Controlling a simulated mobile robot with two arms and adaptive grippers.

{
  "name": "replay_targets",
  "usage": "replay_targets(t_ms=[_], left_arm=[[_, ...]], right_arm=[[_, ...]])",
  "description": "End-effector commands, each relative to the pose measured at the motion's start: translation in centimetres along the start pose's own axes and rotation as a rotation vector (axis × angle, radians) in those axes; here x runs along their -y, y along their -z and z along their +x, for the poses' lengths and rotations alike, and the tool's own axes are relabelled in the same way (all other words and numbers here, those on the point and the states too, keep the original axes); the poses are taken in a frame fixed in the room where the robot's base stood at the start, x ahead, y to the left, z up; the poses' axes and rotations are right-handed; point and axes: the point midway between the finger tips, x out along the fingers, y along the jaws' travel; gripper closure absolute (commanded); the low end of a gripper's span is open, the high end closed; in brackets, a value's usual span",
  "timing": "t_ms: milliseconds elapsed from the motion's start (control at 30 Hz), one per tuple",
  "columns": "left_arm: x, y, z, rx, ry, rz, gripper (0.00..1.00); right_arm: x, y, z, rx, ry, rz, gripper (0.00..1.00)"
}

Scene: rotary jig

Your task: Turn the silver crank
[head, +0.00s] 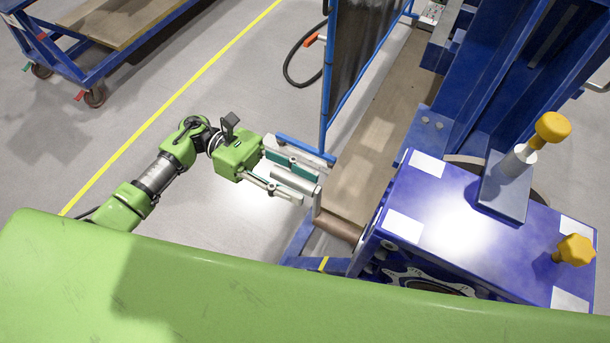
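The silver crank (317,203) sticks out at the left end of a brown shaft (338,228) on the blue machine. A pale bar that looks like its handle (294,180) points back toward my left gripper (312,182). My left gripper comes in from the left, its two fingers apart, one on each side of the handle. A green pad shows on the upper finger. Contact between pads and handle is not clear, and I seem to see a thin gap at the lower finger. My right gripper is out of view.
The blue jig (465,235) with two yellow knobs (553,127) (574,250) fills the right. A blue-framed panel (350,70) stands beyond the gripper. A blue cart (100,50) is at the upper left. Grey floor (60,130) with a yellow line is clear around the arm.

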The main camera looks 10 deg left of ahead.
Motion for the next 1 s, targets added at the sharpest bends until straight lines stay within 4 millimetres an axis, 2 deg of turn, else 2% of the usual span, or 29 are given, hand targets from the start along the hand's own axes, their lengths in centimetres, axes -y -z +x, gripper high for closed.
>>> replay_targets(t_ms=[33, 200, 467, 500, 633, 1000], left_arm=[[0.1, -0.3, 0.6, 0.001, 0.000, 0.000, 0.64], [0.0, -0.1, 1.7, 0.001, 0.000, 0.001, 0.64], [0.0, 0.1, 1.8, 0.000, -0.001, 0.000, 0.64], [0.0, 0.1, 1.8, 0.000, -0.001, 0.000, 0.67], [0.0, 0.1, 1.8, 0.000, -0.001, 0.000, 1.00], [0.1, 0.3, 1.7, 0.000, -0.001, 0.011, 1.00]], right_arm=[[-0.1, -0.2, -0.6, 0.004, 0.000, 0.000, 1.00], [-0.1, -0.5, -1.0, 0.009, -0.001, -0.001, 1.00], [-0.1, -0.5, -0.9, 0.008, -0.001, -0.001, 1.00], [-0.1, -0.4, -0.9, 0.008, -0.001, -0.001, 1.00], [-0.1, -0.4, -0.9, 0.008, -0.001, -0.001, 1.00], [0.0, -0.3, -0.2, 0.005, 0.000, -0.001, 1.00]])
